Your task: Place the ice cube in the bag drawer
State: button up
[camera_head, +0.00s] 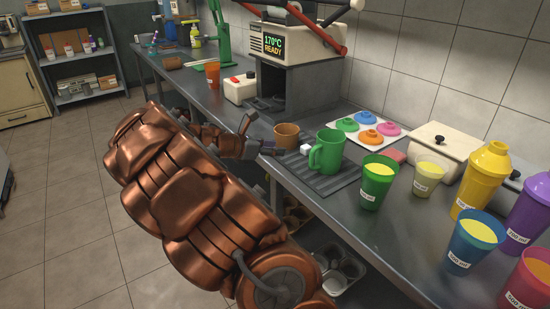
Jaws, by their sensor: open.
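A small white ice cube (305,149) shows between a brown cup (286,135) and a green mug (327,151), at the back edge of a dark ribbed mat (335,183). My gripper (262,137) is open at the counter's front edge, left of the brown cup. Its lower finger reaches close to the cup; I cannot tell if they touch. The ice cube is to the right of the fingers and apart from them. I cannot make out a bag drawer in this view. My arm hides part of the counter's front.
The press (295,60) reads 170°C READY behind the mat. Colored lids (369,128), a lidded white box (440,147), a green cup (377,184) and several other cups and shakers crowd the right. Trays (340,272) sit below the counter. The floor at left is clear.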

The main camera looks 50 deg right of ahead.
jog(key=s+a+f+m+y, duration=0.1)
jog(key=s+a+m+y, duration=0.2)
jog(key=a, duration=0.6)
jog(key=s+a+f+m+y, duration=0.2)
jog(key=s+a+m, duration=0.3)
jog(key=s+a, duration=0.3)
jog(key=s+a+f+m+y, duration=0.1)
jog(key=s+a+m+y, duration=0.3)
jog(key=a, duration=0.6)
jog(key=shift+s+f+t, duration=0.3)
jog(key=shift+s, duration=0.9)
jog(key=shift+o, duration=0.3)
jog(key=s+a+m+y, duration=0.1)
jog(key=s+a+y, duration=0.1)
jog(key=s+a, duration=0.2)
jog(key=s+a+f+m+y, duration=0.1)
jog(key=s+a, duration=0.2)
jog(key=a, duration=0.6)
jog(key=shift+s+f+m+y, duration=0.3)
jog(key=shift+s+m+y, duration=0.05)
jog(key=shift+m+y, duration=0.05)
